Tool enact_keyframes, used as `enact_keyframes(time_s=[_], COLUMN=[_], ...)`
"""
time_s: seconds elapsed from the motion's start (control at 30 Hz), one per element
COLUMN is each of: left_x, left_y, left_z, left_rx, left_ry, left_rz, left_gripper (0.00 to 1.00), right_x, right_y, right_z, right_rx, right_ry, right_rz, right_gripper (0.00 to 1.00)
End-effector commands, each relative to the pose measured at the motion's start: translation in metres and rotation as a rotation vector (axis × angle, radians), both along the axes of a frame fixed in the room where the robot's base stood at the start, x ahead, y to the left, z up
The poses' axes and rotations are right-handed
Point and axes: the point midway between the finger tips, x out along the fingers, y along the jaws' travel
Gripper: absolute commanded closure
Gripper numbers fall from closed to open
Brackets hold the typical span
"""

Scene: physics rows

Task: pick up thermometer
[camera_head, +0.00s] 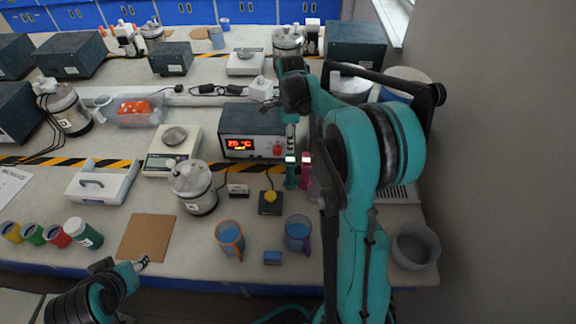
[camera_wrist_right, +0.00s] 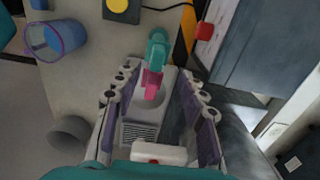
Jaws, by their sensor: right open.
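Two slim handheld items, likely the thermometers, stand close together on the bench in the head view: a teal one (camera_head: 291,174) and a pink one (camera_head: 306,174). Each has a pale lit spot near its top. In the right wrist view the teal one (camera_wrist_right: 157,48) and the pink one (camera_wrist_right: 152,84) appear between the finger lines. My right gripper (camera_wrist_right: 157,76) is open, empty and above them; its arm partly blocks the head view. My left gripper (camera_head: 141,264) is at the lower left, away from them, its jaws too small to judge.
A box with a red display (camera_head: 253,131) stands just left of the two items. A yellow button box (camera_head: 270,202), an orange-rimmed mug (camera_head: 230,238), a purple mug (camera_head: 298,232) and a grey bowl (camera_head: 415,246) are near the front. A wall is at right.

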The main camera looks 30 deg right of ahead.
Motion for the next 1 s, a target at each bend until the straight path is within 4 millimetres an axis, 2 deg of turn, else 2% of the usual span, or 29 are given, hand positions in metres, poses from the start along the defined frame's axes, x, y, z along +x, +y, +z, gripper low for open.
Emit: enact_keyframes(time_s=[0.03,0.27,0.5,0.73,0.77,0.9,1.0], left_x=[0.000,0.000,0.000,0.000,0.000,0.000,0.000], left_y=[0.000,0.000,0.000,0.000,0.000,0.000,0.000], left_z=[-0.004,-0.012,-0.025,-0.024,-0.024,-0.024,-0.024], left_rx=[0.000,0.000,0.000,0.000,0.000,0.000,0.000], left_ry=[0.000,0.000,0.000,0.000,0.000,0.000,0.000], left_rz=[0.000,0.000,0.000,0.000,0.000,0.000,0.000], left_gripper=[0.60,0.60,0.60,0.60,0.60,0.60,0.60], right_x=[0.000,-0.001,-0.003,-0.003,-0.003,-0.003,-0.003], right_y=[0.000,0.001,0.001,0.002,0.002,0.002,0.002], right_z=[-0.009,-0.031,-0.067,-0.069,-0.069,-0.068,-0.068], right_rx=[0.000,-0.001,-0.001,0.000,0.000,0.000,0.000], right_ry=[0.000,-0.001,-0.002,-0.002,-0.002,-0.002,-0.002], right_rz=[0.000,0.002,0.004,0.004,0.004,0.004,0.004], right_gripper=[0.59,0.59,0.59,0.59,0.61,0.98,1.00])
